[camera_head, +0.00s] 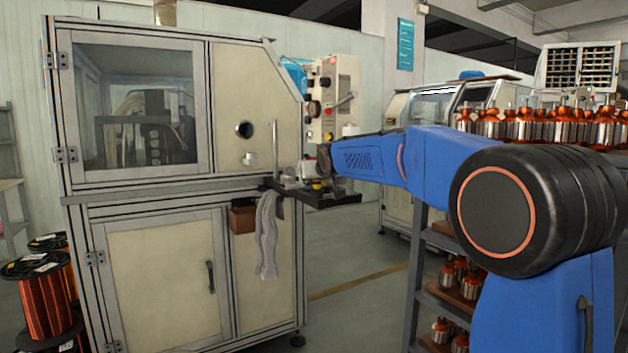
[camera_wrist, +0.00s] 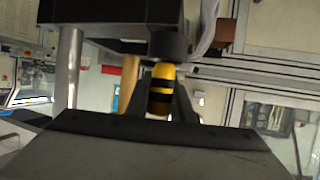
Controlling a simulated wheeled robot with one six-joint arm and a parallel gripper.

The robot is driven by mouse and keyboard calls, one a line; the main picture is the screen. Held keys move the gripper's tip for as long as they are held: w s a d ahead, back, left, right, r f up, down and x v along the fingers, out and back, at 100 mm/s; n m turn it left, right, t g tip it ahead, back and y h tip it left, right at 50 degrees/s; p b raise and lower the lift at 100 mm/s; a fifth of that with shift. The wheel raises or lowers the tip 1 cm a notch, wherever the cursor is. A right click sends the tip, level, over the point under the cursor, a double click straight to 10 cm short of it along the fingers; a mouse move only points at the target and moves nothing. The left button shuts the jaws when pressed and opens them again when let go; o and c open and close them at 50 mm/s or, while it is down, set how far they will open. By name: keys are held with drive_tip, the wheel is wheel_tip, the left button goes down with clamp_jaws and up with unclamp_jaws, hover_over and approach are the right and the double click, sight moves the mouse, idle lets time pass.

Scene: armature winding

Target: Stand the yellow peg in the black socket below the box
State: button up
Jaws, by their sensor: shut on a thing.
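The yellow peg with black bands (camera_wrist: 161,92) is between the two dark fingers of my gripper (camera_wrist: 162,100), which is shut on it. In the wrist view, which looks upside down, the peg's far end meets the round black socket (camera_wrist: 168,46). I cannot tell whether it is inside the socket or just against it. The socket is on a black tray (camera_wrist: 85,38). In the head view my gripper (camera_head: 322,164) is over the black tray (camera_head: 335,200), and a bit of yellow (camera_head: 316,184) shows below it. A cream box with dials (camera_head: 337,90) stands above and behind.
A silver post (camera_wrist: 70,70) and an ochre post (camera_wrist: 129,78) stand on the tray near my fingers. A grey cloth (camera_head: 267,235) and a brown bin (camera_head: 242,219) hang beside the tray on the cabinet (camera_head: 165,270). A rack of copper parts (camera_head: 545,125) stands at right.

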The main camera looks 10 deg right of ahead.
drive_tip(key=shift+f, duration=0.95)
idle(0.3)
drive_tip(key=o, duration=1)
drive_tip(key=a+v, duration=0.1)
drive_tip(key=v, duration=1.6)
drive_tip(key=s+d+f+g, duration=0.2)
drive_tip(key=s+f+g, duration=0.1)
drive_tip(key=s+f, duration=0.8)
drive_tip(key=s+d+f+g, duration=0.2)
drive_tip(key=s+f, duration=1)
drive_tip(key=s, duration=0.6)
drive_tip(key=s+d+f+g, duration=0.3)
drive_tip(key=s+f, duration=0.9)
drive_tip(key=s, duration=0.3)
drive_tip(key=shift+s+d+m+g+h, duration=0.1)
drive_tip(key=shift+s+m+g+h, duration=0.2)
drive_tip(key=shift+h, duration=0.1)
